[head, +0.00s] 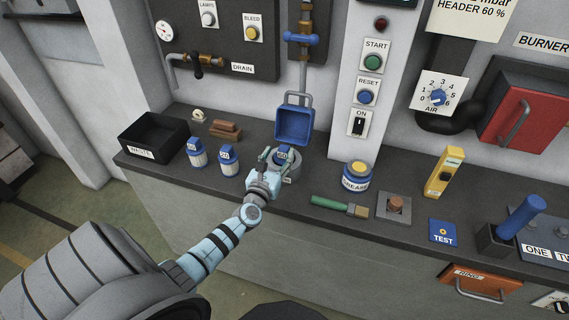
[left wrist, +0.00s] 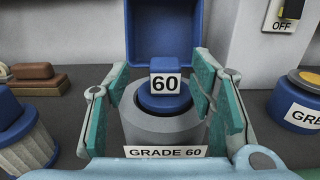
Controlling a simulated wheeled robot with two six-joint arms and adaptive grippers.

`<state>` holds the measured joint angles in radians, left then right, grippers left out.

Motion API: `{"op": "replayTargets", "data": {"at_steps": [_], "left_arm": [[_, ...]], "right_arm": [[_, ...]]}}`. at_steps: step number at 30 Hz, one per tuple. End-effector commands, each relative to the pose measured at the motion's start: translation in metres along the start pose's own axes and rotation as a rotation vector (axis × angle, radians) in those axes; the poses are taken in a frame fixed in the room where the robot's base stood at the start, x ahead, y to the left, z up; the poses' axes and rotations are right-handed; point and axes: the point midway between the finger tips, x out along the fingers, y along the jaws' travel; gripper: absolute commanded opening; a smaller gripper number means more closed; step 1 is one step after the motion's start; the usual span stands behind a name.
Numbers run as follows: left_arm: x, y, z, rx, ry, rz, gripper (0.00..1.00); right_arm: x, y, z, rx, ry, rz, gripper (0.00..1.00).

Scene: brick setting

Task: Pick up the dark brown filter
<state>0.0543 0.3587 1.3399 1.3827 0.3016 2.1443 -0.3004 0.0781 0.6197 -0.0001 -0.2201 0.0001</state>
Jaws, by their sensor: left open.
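I see no filter that is clearly dark brown. My left gripper (head: 268,158) is open, its fingers on either side of a blue knob-like piece marked 60 (left wrist: 165,85). That piece sits in a grey round holder (left wrist: 165,128) labelled GRADE 60; I cannot tell if the fingers touch it. Two blue-capped filters with pale pleated bodies, one left (head: 197,153) and one nearer the gripper (head: 229,160), stand on the counter. One also shows in the left wrist view (left wrist: 25,135). A brown block (head: 225,130) lies behind them. My right gripper is not in view.
A black bin (head: 152,140) stands at the left. An open blue box (head: 294,124) is behind the gripper. To the right are a grease tin (head: 357,176), a green-handled brush (head: 338,205), a brown piece on a grey plate (head: 395,204) and a yellow device (head: 444,172).

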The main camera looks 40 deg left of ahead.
Motion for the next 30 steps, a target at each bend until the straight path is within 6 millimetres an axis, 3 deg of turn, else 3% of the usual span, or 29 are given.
{"op": "replayTargets", "data": {"at_steps": [6, 13, 22, 30], "left_arm": [[0.039, -0.005, -0.003, 0.001, -0.002, 0.000, 0.50], [0.042, -0.006, -0.001, 0.001, 0.000, -0.001, 0.50], [0.042, -0.006, -0.001, 0.001, 0.000, -0.002, 0.02], [0.042, -0.006, -0.001, 0.001, -0.001, -0.002, 0.00]], "right_arm": [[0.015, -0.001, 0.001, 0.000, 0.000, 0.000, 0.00], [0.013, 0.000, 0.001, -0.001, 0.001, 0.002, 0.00], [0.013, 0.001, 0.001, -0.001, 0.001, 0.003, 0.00], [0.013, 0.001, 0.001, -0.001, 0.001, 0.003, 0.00]]}}
